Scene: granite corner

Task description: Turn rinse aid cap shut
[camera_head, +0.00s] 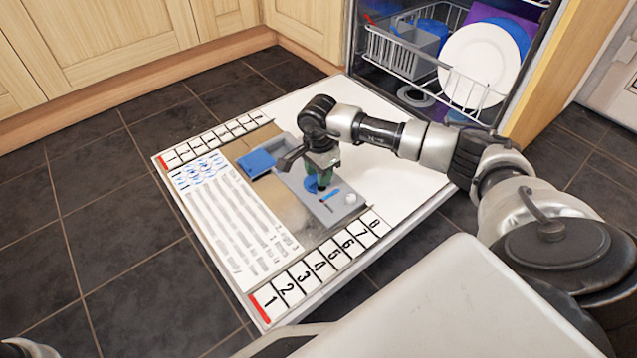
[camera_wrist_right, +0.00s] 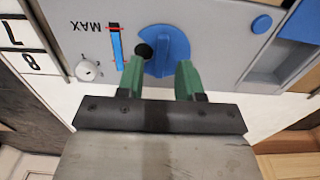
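The round blue rinse aid cap (camera_wrist_right: 165,40) has a raised ridge across it and sits in the grey dispenser panel (camera_head: 345,207) on the opened dishwasher door. In the head view the cap (camera_head: 311,184) is partly hidden by my right gripper (camera_head: 322,183), which points down over it. In the right wrist view the gripper's (camera_wrist_right: 163,63) green fingers are apart, one on each side of the ridge, with gaps showing. I cannot tell whether the fingertips touch the cap's face. A grey piece of my left arm shows at the bottom left corner; its gripper is out of view.
A blue detergent lid (camera_head: 257,163) stands at the dispenser's far left end. A blue level strip marked MAX (camera_wrist_right: 116,48) and a small white dial (camera_wrist_right: 89,70) lie beside the cap. The lower rack (camera_head: 465,88) holds plates and a grey basket (camera_head: 402,52).

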